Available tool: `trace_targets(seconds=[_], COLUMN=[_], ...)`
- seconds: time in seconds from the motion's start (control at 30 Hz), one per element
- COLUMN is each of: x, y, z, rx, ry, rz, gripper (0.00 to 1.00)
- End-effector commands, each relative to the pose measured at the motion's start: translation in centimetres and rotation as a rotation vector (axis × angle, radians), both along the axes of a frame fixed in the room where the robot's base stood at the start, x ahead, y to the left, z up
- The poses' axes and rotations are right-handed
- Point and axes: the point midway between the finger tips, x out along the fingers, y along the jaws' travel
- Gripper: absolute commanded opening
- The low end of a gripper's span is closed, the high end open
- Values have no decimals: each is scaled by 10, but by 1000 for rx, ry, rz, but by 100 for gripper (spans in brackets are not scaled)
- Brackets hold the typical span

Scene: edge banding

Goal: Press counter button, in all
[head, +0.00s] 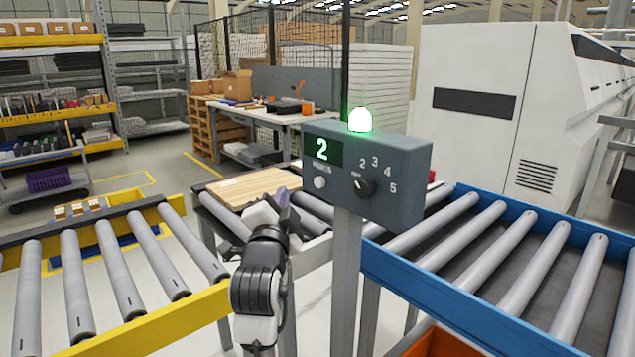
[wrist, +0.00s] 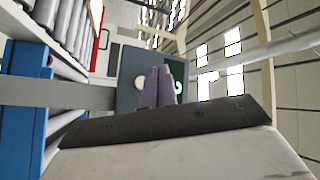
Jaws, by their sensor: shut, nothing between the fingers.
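The counter box (head: 400,165) is grey and stands on a post. Its display (head: 322,150) reads a green 2. The counter button (head: 320,182) is a pale round disc under the display, left of a black knob (head: 365,187). My gripper (head: 284,203) is shut and empty, left of the box and a little lower than the button. In the wrist view, the purple fingertips (wrist: 158,72) point toward the box face (wrist: 128,66). The button (wrist: 141,81) shows just left of them, partly covered. Whether they touch it I cannot tell.
A lit green lamp (head: 360,120) sits on top of the box. A yellow-framed roller conveyor (head: 160,325) lies left and a blue-framed one (head: 440,300) right. A wooden panel (head: 255,186) lies behind my gripper. The post (head: 346,270) stands right of my arm.

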Motion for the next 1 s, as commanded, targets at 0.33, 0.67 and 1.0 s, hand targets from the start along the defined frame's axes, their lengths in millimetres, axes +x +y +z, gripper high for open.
trace_targets(seconds=[0.33, 0.67, 1.0], x=[27, 34, 34], y=[-37, -47, -46], z=[1, 0, 0], rx=[0, -1, -1], ry=[0, -2, -2], rz=[0, 1, 1], gripper=[0, 0, 0])
